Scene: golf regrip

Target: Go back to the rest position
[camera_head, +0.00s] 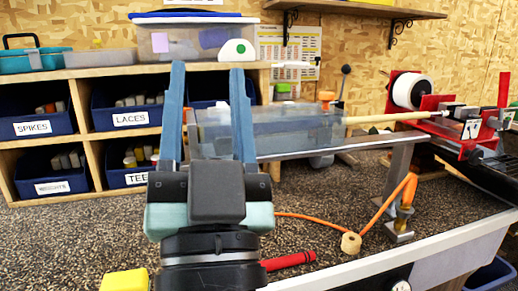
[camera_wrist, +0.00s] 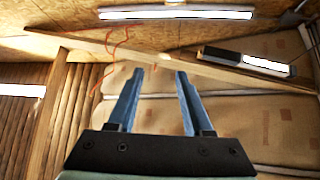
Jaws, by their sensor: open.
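My gripper (camera_head: 207,112) is in the middle of the head view, fingers pointing up, with its two blue fingers apart and nothing between them. In the wrist view my gripper (camera_wrist: 157,88) is also open and empty, and it faces the ceiling beams and lights. Behind the fingers in the head view a long translucent tray (camera_head: 290,130) stands on the bench, partly hidden by the right finger. A tan shaft (camera_head: 385,118) runs from the tray's right end to a red clamp (camera_head: 465,130). No gripper contact with any of these shows.
Wooden cubbies with labelled blue bins (camera_head: 118,115) stand at the left. A red cylinder (camera_head: 288,261), a yellow block (camera_head: 125,281) and a cork-coloured ring (camera_head: 351,243) with an orange cord lie near the front. A wall shelf (camera_head: 360,10) hangs above. The speckled mat (camera_head: 70,240) is mostly clear at left.

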